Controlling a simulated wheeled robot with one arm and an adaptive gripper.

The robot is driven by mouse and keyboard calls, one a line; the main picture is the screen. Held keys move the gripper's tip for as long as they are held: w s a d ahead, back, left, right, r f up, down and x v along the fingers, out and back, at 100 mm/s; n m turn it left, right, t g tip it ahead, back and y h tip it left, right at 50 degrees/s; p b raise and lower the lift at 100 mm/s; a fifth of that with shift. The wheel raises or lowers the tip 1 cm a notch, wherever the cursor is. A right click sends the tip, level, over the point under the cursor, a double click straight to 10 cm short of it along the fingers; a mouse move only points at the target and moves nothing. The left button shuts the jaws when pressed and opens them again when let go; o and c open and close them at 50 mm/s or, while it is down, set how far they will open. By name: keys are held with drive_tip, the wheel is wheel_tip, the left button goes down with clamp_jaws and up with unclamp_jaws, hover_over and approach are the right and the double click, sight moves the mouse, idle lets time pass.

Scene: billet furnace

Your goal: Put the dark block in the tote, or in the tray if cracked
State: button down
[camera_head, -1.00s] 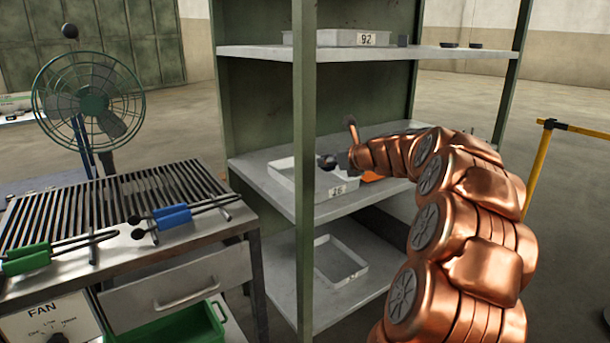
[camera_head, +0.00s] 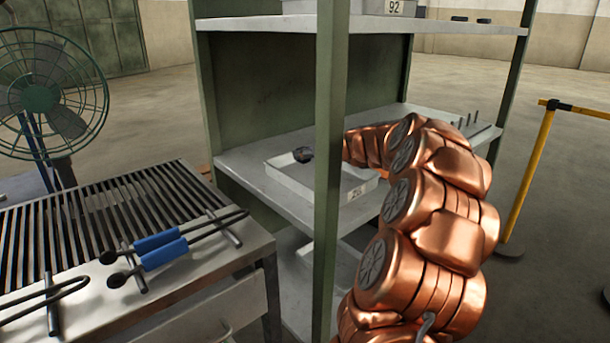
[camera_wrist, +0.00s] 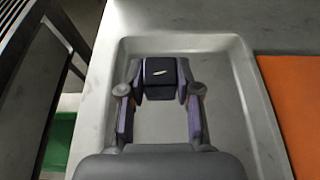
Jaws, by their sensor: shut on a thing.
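The dark block (camera_wrist: 160,70) is between the fingers of my gripper (camera_wrist: 160,82) in the wrist view, with the jaws shut on it. Its top face has a short pale streak; I cannot tell whether that is a crack or a glint. Block and gripper are over a shallow grey tray (camera_wrist: 232,75), and I cannot tell the height gap. In the head view the tray (camera_head: 284,181) sits on the middle shelf, and the shelf post and my arm hide most of the gripper. A green container, possibly the tote (camera_wrist: 60,143), shows partly at lower left in the wrist view.
A green shelf post (camera_head: 330,160) stands in front of the tray. The upper shelf (camera_head: 260,24) is above it. A slatted bench (camera_head: 100,215) with blue-handled tongs (camera_head: 160,252) and a fan (camera_head: 45,100) are at left. An orange sheet (camera_wrist: 290,95) lies right of the tray.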

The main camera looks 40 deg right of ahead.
sight(306, 179)
drive_tip(key=shift+s+d+f, duration=0.1)
drive_tip(key=shift+d+f, duration=0.05)
drive_tip(key=shift+f, duration=0.55)
drive_tip(key=shift+f+b, duration=0.85)
drive_tip(key=shift+f, duration=1)
drive_tip(key=shift+f, duration=0.1)
drive_tip(key=c, duration=0.8)
unclamp_jaws()
drive_tip(key=p+v, duration=0.1)
drive_tip(key=v, duration=0.2)
drive_tip(key=p+v, duration=0.1)
drive_tip(key=v, duration=0.3)
drive_tip(key=p+v, duration=0.1)
drive_tip(key=v, duration=0.3)
drive_tip(key=shift+r, duration=0.3)
drive_tip(key=shift+s, duration=0.45)
